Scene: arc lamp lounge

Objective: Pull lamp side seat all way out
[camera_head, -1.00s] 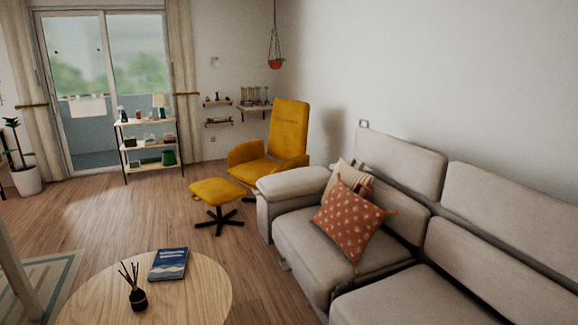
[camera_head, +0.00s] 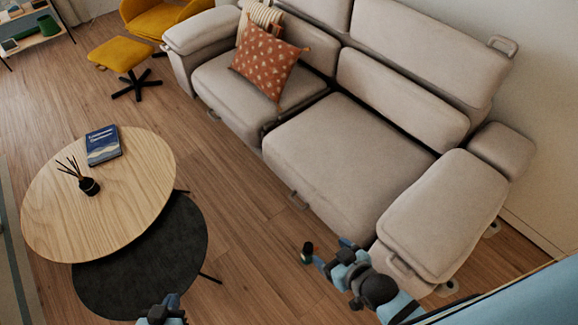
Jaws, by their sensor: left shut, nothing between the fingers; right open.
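The light grey sofa has a far-left seat (camera_head: 240,92) and a nearer right seat (camera_head: 345,160). No lamp is in view beside the sofa, so I cannot tell which seat is the lamp side one. My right gripper (camera_head: 314,256) is open and empty, low in front of the right seat near the near armrest, apart from the handle. My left gripper (camera_head: 162,306) is shut and empty at the bottom edge, partly cut off.
A round wooden coffee table (camera_head: 130,205) with a blue book (camera_head: 103,145) and reed diffuser (camera_head: 88,186) stands left, over a lower dark round table (camera_head: 150,262). An orange cushion (camera_head: 265,62) lies on the left seat. Bare floor (camera_head: 245,215) separates tables and sofa.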

